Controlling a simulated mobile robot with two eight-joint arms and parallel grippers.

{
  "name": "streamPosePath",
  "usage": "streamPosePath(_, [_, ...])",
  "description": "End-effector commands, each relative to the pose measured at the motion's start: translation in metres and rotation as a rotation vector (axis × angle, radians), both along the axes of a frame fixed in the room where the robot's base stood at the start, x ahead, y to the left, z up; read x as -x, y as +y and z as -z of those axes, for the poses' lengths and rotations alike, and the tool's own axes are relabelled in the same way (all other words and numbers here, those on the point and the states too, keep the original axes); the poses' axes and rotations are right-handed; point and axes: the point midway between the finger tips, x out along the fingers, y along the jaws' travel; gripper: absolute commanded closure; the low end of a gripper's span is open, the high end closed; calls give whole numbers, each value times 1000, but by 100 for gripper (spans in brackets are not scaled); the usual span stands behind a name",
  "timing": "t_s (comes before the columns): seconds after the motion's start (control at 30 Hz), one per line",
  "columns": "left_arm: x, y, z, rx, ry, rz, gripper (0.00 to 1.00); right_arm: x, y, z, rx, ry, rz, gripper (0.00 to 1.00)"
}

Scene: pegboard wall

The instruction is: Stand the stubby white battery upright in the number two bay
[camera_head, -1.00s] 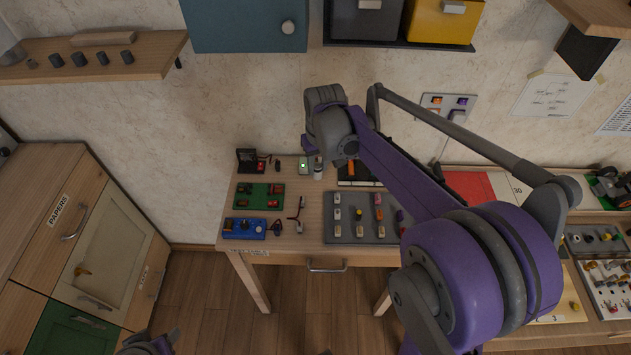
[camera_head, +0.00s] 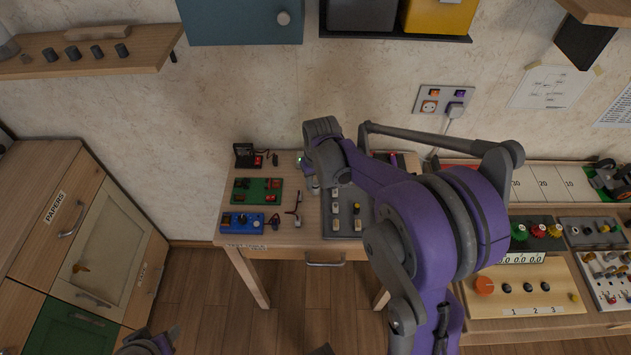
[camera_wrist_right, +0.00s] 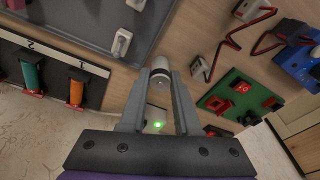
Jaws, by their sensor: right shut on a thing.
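My right gripper (camera_wrist_right: 158,100) is shut on the stubby white battery (camera_wrist_right: 160,70), a short pale cylinder with a dark band, between its fingertips in the right wrist view. In the head view the battery (camera_head: 316,186) shows beneath the right gripper (camera_head: 311,174), over the left table. A dark rack with a white numbered strip (camera_wrist_right: 55,56) is at the left of the wrist view. An orange cylinder (camera_wrist_right: 76,91) is by the mark 1; a teal one (camera_wrist_right: 30,73) is by what looks like 2. My left gripper (camera_head: 150,346) is barely visible at the bottom left.
A green light (camera_wrist_right: 158,125) glows near the gripper. A grey tray (camera_head: 345,232) with small blocks, a green board (camera_head: 257,191) and a blue box (camera_head: 242,222) stand on the table. Red and black wires (camera_wrist_right: 235,42) lie nearby. My arm hides much of the table's right side.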

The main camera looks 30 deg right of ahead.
Motion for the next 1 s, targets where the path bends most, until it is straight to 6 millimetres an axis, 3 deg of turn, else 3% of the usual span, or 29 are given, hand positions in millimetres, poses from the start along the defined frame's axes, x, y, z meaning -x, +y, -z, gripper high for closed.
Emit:
streamPosePath(0.07, [1,0,2,0,1,0,50,0,0,2,0,0,0,100])
streamPosePath(0.1, [1,0,3,0,1,0,50,0,0,3,0,0,0,67])
streamPosePath(0.27, [0,0,2,0,1,0,50,0,0,2,0,0,0,39])
streamPosePath(0.67, [0,0,-1,0,-1,0,50,1,0,-7,0,0,0,39])
streamPosePath(1.0, [-2,0,-9,0,-5,0,50,11,2,-74,0,0,1,39])
